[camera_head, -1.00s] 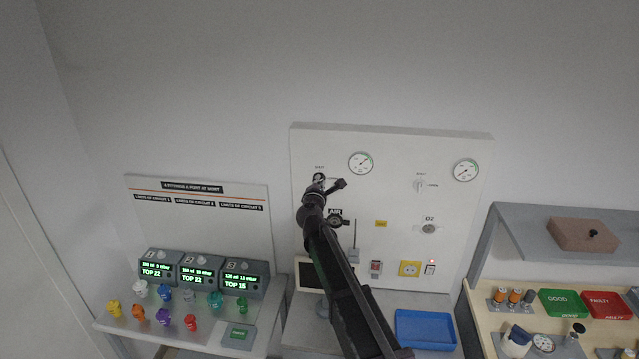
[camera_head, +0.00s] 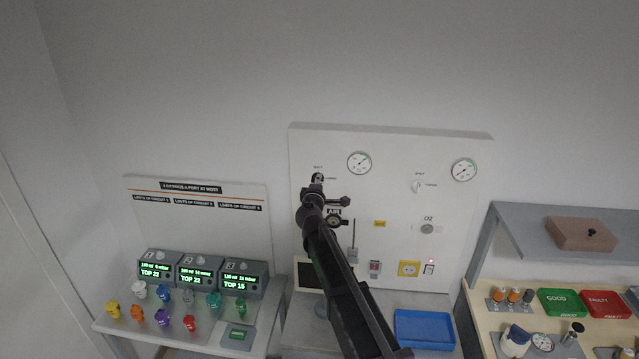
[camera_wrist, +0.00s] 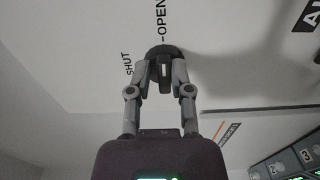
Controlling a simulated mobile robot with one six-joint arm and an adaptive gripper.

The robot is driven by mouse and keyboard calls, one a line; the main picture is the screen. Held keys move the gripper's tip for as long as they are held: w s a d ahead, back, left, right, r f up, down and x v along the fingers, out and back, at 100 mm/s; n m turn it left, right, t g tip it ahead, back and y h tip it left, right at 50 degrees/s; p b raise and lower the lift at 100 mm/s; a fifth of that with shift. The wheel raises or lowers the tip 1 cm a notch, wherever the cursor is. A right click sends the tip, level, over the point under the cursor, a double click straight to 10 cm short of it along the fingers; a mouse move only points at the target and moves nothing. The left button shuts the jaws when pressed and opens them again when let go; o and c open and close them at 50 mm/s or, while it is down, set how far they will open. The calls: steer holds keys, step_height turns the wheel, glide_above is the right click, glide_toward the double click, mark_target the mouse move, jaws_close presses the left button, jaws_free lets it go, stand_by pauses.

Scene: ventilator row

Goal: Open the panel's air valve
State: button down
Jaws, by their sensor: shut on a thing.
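The panel's air valve (camera_wrist: 163,50) is a dark round knob with a raised grip bearing a white mark. In the wrist view my gripper (camera_wrist: 163,74) has its two fingers closed on that grip from both sides. The word OPEN (camera_wrist: 160,22) stands beyond the knob and SHUT (camera_wrist: 128,63) to its left. The grip lies roughly in line with OPEN; which end is the pointer I cannot tell. In the head view my gripper (camera_head: 318,183) is at the upper left of the white panel (camera_head: 385,145), largely covering the valve.
The O2 valve (camera_head: 418,186) is to the right on the same panel, below two gauges (camera_head: 359,163) (camera_head: 464,169). An AIR label (camera_head: 333,211) is close beside my wrist. A blue tray (camera_head: 425,330) lies below.

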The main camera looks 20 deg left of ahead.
steer(key=shift+w+a+r, duration=0.1)
steer(key=shift+w+a, duration=0.25)
steer(key=shift+c, duration=1.3)
jaws_free()
steer(key=shift+d, duration=0.1)
steer(key=shift+o, duration=0.7)
steer(key=shift+w+a+f, duration=0.2)
steer(key=shift+f, duration=0.25)
steer(key=shift+s+d+r, duration=0.15)
steer(key=shift+s+d, duration=0.1)
steer(key=shift+s, duration=0.1)
steer(key=v, duration=1.2)
steer(key=shift+d+r, duration=0.1)
